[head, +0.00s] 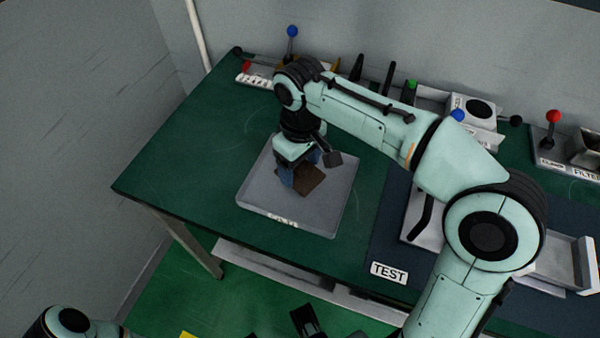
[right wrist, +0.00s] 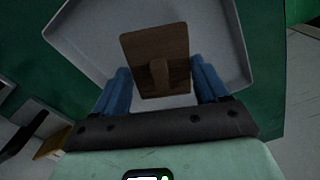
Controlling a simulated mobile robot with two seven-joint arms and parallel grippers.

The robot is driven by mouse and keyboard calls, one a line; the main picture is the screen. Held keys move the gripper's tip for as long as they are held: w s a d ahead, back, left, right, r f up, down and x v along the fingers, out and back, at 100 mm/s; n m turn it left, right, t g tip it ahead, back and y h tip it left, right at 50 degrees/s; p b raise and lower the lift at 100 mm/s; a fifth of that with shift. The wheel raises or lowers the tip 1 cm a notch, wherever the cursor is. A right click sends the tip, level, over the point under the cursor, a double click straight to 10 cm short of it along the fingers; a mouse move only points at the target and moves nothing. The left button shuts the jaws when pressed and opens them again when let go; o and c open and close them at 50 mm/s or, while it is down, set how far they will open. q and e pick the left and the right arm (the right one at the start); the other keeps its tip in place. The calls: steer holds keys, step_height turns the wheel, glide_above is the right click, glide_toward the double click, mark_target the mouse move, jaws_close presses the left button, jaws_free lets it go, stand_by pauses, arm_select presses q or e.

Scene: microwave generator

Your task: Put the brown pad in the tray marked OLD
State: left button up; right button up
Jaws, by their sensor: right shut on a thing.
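The brown pad (head: 309,181) is a flat brown plate with a small raised grip, seen also in the right wrist view (right wrist: 150,50). My right gripper (head: 300,170) is shut on it, with the blue fingers (right wrist: 207,80) on either side. The pad is over the grey shallow tray (head: 335,205), inside its rim as seen from above; I cannot tell whether it touches the tray floor. The tray's front rim has a white label (head: 283,221), too blurred to read surely. The tray also fills the back of the right wrist view (right wrist: 222,35).
The tray stands on a green table (head: 190,165), clear to its left. A dark blue mat with a TEST label (head: 388,272) lies right of it. Blue-, green- and red-knobbed levers (head: 553,118) and a FILTER box stand along the back and right.

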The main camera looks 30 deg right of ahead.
mark_target(300, 167)
steer(key=shift+f, duration=1.5)
steer(key=shift+f+b, duration=0.2)
steer(key=shift+b, duration=0.15)
steer(key=o, duration=1)
steer(key=shift+o, duration=0.2)
steer(key=shift+r, duration=0.1)
step_height(300, 167, up, 11)
steer(key=p, duration=0.3)
steer(key=shift+r, duration=0.1)
steer(key=shift+r+p, duration=0.4)
steer(key=shift+r, duration=0.15)
